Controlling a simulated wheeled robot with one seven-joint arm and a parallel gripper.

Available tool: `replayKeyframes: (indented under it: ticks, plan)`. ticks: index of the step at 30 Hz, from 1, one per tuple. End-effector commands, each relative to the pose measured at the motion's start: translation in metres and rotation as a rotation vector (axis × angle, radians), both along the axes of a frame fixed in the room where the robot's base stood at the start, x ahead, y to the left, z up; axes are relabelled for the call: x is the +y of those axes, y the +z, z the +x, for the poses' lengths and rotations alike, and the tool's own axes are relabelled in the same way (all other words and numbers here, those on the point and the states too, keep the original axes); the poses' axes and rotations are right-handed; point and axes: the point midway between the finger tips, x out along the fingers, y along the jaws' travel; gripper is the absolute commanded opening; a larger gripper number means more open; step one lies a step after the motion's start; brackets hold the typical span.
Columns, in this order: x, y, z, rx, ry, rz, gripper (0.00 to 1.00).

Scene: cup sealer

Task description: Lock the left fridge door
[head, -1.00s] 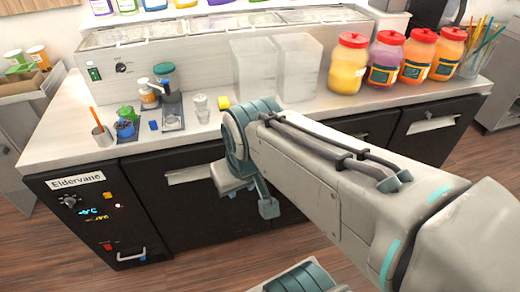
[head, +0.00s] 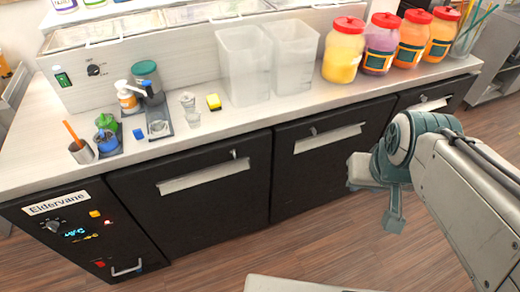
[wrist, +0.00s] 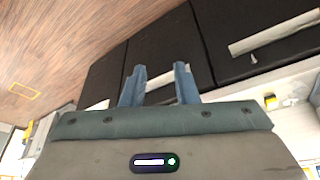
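The left fridge door (head: 205,190) is a black panel under the counter, with a pale handle bar (head: 205,177). It looks shut. A small grey lock (head: 234,154) sits at its upper right edge; I cannot tell its turned state. The door also shows at the upper right of the wrist view (wrist: 225,25), with its lock (wrist: 253,58) below the handle. My gripper (head: 393,222) hangs in front of the fridge, right of the middle door and well away from the left lock. In the wrist view its two blue fingers (wrist: 159,72) are apart with nothing held.
The middle door (head: 320,165) and right door (head: 430,97) have similar handles and locks. The counter (head: 215,128) holds a yellow sponge (head: 213,102), clear bins (head: 245,65) and lidded jars (head: 343,50). A control panel (head: 80,235) stands left. The floor (head: 290,240) in front is clear.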

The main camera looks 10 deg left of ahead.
Motion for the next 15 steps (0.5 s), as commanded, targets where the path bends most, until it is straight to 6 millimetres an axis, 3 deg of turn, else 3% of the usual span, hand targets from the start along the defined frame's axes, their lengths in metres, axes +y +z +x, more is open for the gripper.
replayKeyframes:
  ticks: [8,15]
  plan:
    - [0.039,-0.069,0.086,-0.170,0.190,-0.049,0.27]
    - [0.099,-0.138,0.151,-0.382,0.388,-0.035,0.27]
